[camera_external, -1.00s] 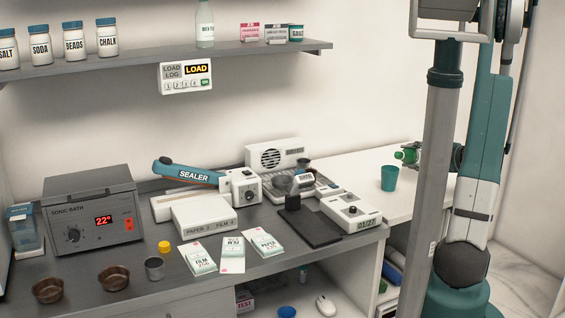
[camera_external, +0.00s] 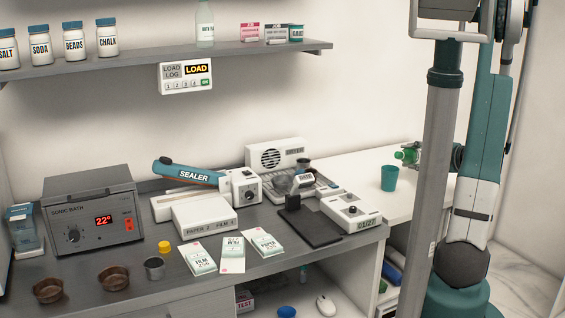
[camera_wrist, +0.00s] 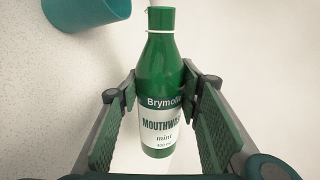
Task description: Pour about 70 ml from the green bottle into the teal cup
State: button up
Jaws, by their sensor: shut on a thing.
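The teal cup (camera_external: 389,178) stands upright on the white counter at the right in the external view. It also shows at the upper left of the wrist view (camera_wrist: 90,12). The green bottle (camera_wrist: 162,60), with a white mouthwash label, lies between the two fingers of my gripper (camera_wrist: 167,115) in the wrist view. My gripper is shut on it. No liquid stream is visible.
The white counter (camera_external: 345,160) around the cup is mostly clear. A dark counter to the left holds a sealer (camera_external: 195,175), a white box with a dial (camera_external: 350,212), a dark mat (camera_external: 310,228) and paper packets. A wall shelf (camera_external: 250,50) runs above.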

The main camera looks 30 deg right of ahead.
aim_at(413, 152)
jog(key=shift+d+f, duration=0.1)
jog(key=shift+f, duration=0.1)
jog(key=shift+a+f+m+y+b, duration=0.25)
jog(key=shift+f+m+y+b, duration=0.25)
jog(key=shift+m+b, duration=0.4)
jog(key=shift+s+a+r+m, duration=0.15)
jog(key=shift+a+r+m, duration=0.2)
jog(key=shift+r+m, duration=0.3)
jog(key=shift+s+a+r+m+y+b, duration=0.1)
jog(key=shift+a+r+m+y+b, duration=0.55)
jog(key=shift+m, duration=0.7)
jog(key=m, duration=0.1)
jog(key=r+m+y+b, duration=0.1)
jog(key=shift+d+m+t, duration=0.25)
jog(key=shift+m+t, duration=0.05)
jog(key=shift+m, duration=0.1)
jog(key=shift+d+r+m+t+y+b, duration=0.1)
jog(key=shift+m+t+y+b, duration=0.3)
jog(key=shift+m+b, duration=0.95)
jog(key=shift+m+p, duration=0.45)
jog(key=shift+m, duration=0.1)
jog(key=shift+w, duration=0.2)
